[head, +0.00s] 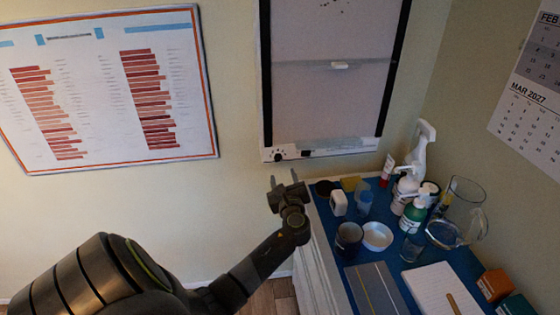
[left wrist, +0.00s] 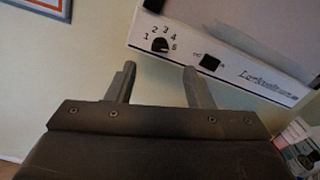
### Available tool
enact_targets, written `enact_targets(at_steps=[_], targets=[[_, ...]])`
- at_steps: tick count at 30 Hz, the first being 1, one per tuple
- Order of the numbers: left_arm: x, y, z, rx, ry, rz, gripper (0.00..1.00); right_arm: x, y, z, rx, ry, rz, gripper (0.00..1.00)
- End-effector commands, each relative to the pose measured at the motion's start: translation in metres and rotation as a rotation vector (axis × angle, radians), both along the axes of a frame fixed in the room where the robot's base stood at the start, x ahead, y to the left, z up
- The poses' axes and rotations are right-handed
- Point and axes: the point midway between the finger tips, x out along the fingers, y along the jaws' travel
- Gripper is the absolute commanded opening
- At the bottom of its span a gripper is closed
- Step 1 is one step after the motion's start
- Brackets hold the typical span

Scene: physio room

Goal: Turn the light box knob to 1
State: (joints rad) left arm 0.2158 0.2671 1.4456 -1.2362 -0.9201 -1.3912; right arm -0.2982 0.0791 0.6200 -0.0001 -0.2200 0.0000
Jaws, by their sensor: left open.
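The light box (head: 330,75) hangs on the wall, with a white strip along its bottom edge. Its black round knob (head: 278,156) sits at the left end of that strip. In the left wrist view the knob (left wrist: 160,45) has printed numbers arching from 1 at its left to the last at its right; I cannot tell surely which one it points at. A black switch (left wrist: 210,62) is to its right. My left gripper (head: 284,178) is open and empty just below the knob, apart from it. In the left wrist view its fingers (left wrist: 159,72) flank the knob from below. My right gripper is not in view.
A blue-topped counter (head: 335,275) stands right of my left arm, holding spray bottles (head: 412,165), a white bowl (head: 376,236), a dark mug (head: 348,238), a glass jug (head: 462,205) and a notepad (head: 440,288). A framed chart (head: 110,85) hangs on the left. The wall between is bare.

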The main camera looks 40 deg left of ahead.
Motion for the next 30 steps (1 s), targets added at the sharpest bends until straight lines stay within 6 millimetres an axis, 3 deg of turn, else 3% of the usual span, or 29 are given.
enact_targets(at_steps=[9, 15, 30], targets=[[0.035, 0.043, 0.001, 0.003, 0.001, 0.001, 0.47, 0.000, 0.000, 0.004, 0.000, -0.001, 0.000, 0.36], [0.049, 0.060, 0.000, 0.002, 0.000, -0.001, 0.47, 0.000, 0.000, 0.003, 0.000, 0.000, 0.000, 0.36], [0.055, 0.068, 0.000, -0.001, 0.000, 0.000, 0.46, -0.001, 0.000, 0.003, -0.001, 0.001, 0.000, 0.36]])
